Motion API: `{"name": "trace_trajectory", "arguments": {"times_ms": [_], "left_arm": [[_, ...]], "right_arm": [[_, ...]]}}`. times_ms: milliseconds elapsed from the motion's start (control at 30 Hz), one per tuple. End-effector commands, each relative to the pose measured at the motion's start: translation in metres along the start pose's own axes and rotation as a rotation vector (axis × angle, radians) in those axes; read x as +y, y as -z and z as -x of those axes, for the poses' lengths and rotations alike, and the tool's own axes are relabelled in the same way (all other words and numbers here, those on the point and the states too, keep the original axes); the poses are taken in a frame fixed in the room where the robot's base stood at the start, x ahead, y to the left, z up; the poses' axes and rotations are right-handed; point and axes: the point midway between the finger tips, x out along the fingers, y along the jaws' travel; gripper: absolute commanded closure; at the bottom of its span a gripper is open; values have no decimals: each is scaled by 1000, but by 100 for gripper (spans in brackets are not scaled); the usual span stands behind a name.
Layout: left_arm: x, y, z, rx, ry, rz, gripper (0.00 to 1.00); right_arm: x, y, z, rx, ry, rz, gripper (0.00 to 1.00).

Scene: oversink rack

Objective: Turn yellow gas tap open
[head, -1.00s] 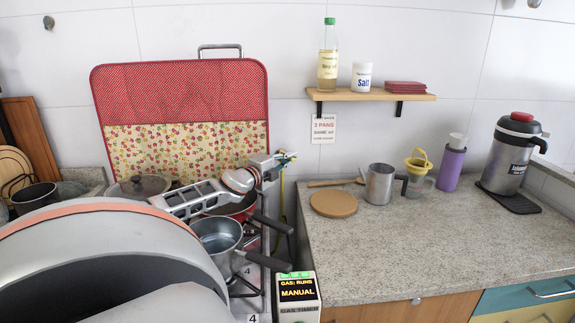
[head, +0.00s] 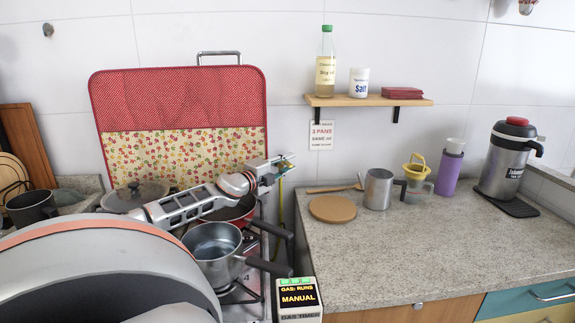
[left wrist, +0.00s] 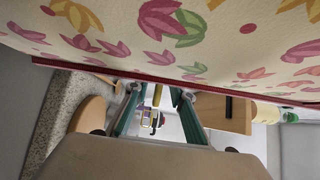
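In the head view my left gripper (head: 283,164) is up by the wall, at the right edge of the red and floral stove cover. A small yellow bit shows at its tips; I cannot make out the tap's body or lever there. A thin yellow hose (head: 280,202) hangs below it. In the left wrist view the two teal fingers of my left gripper (left wrist: 160,93) stand apart. A narrow yellow piece (left wrist: 157,95) shows between them; I cannot tell if it is the tap or the hose, or whether a finger touches it. My right gripper is not in view.
The stove cover (head: 180,100) stands close beside my left arm. Pots (head: 213,246) with dark handles sit on the stove below. A box (head: 298,298) reads "GAS: RUNS MANUAL". A shelf (head: 368,100) holds a bottle and salt. The counter (head: 400,245) is clear in front.

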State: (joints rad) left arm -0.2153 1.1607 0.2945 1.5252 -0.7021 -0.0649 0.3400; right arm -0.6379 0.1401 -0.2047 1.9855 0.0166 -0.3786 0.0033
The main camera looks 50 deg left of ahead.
Motion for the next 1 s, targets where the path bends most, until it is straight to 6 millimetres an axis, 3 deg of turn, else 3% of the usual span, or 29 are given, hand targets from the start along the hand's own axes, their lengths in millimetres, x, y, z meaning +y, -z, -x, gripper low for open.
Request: {"name": "trace_trajectory", "arguments": {"times_ms": [367, 1000], "left_arm": [[4, 0, 9, 0, -4, 2, 76], [3, 0, 80, 0, -4, 2, 76]], "right_arm": [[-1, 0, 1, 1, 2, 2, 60], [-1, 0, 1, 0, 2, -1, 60]]}}
